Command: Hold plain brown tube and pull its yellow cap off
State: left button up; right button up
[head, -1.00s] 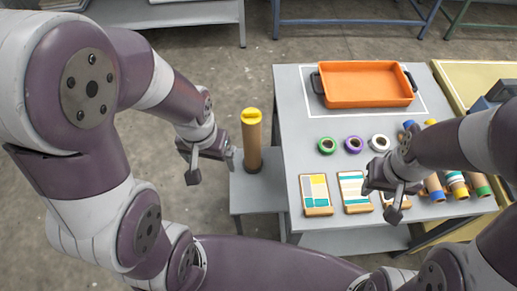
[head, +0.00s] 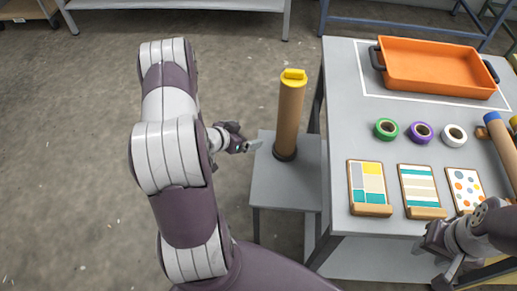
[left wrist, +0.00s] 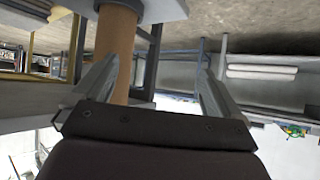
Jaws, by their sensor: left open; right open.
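The plain brown tube (head: 290,117) stands upright on a small grey stand, with its yellow cap (head: 293,76) on top and a dark ring at its foot. My left gripper (head: 254,145) is open and empty, just left of the tube's lower part and apart from it. In the left wrist view the tube (left wrist: 116,38) shows beyond the open jaws (left wrist: 160,85), nearer the left finger; the cap is not seen there. My right gripper (head: 436,264) is open and empty by the front edge of the table, far right of the tube.
The small grey stand (head: 272,187) adjoins the larger grey table (head: 340,120). On the table are an orange tray (head: 437,68), green, purple and white tape rolls, several sample boards (head: 369,190) and another brown tube with a blue end (head: 500,140). Floor left of the stand is clear.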

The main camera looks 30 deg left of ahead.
pick_arm(q)
jog(key=d+r+m+t+h, duration=0.3)
jog(key=d+r+t+h, duration=0.2)
jog(key=h, duration=0.2)
jog(key=x, duration=0.4)
jog(key=b+x, duration=0.1)
jog(key=x, duration=0.7)
jog(key=shift+w+a+r+b, duration=0.1)
jog(key=shift+w+r+b, duration=0.25)
jog(key=shift+w, duration=0.2)
jog(key=c, duration=1.1)
jog(key=o, duration=1.1)
pick_arm(e)
notch_tip(320, 180, down, 4)
jog(key=shift+r, duration=0.25)
pick_arm(q)
jog(key=shift+s, duration=0.1)
jog(key=p, duration=0.1)
send_near(294, 112)
jog(key=f, duration=0.1)
jog(key=w+a+f, duration=0.1)
jog(key=f, duration=0.1)
jog(key=a+f, duration=0.1)
jog(key=f, duration=0.1)
jog(key=shift+w+a, duration=0.2)
jog(key=shift+w, duration=0.15)
pick_arm(e)
jog(key=shift+r, duration=0.55)
